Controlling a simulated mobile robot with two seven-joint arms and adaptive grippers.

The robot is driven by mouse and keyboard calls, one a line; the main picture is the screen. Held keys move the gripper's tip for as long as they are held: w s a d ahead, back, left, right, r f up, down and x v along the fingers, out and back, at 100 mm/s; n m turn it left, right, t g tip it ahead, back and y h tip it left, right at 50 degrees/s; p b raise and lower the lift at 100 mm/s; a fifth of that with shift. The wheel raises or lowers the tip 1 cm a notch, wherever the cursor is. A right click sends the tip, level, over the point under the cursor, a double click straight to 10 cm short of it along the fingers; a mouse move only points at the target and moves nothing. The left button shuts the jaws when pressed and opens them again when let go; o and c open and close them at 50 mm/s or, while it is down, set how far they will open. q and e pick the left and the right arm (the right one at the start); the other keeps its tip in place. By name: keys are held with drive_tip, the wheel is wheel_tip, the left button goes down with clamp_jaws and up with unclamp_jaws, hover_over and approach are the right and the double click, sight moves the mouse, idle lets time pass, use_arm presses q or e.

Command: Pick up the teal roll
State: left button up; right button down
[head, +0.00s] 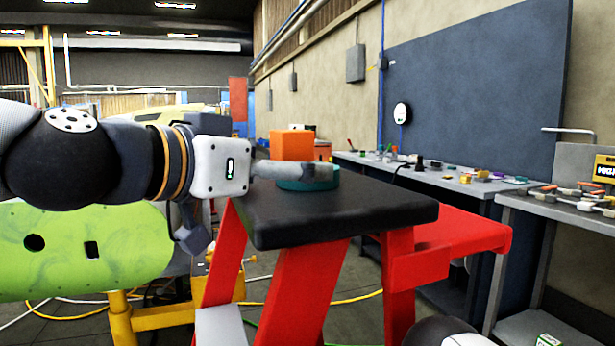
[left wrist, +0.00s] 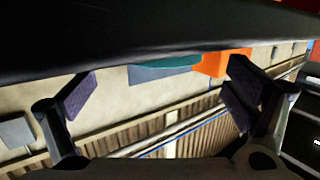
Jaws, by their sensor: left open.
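The teal roll (head: 310,184) lies on the black top (head: 340,212) of a red-legged stand in the head view. My left gripper (head: 318,174) reaches in from the left, level with the roll, and its grey finger hides part of the roll. In the left wrist view, the two fingers of the left gripper (left wrist: 160,95) are spread wide with nothing between the pads. The teal roll (left wrist: 168,61) shows beyond them, between the fingertips, against the dark stand top. I cannot tell whether a finger touches it.
An orange block (head: 292,145) stands behind the roll and also shows in the left wrist view (left wrist: 222,63). A red lower shelf (head: 450,235) juts out at the right. Grey benches (head: 450,180) with small items line the wall. A green panel (head: 80,250) is at left.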

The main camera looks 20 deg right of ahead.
use_arm(q)
drive_tip(key=x, duration=0.4)
drive_tip(key=shift+w+a, duration=0.15)
drive_tip(key=c, duration=1.3)
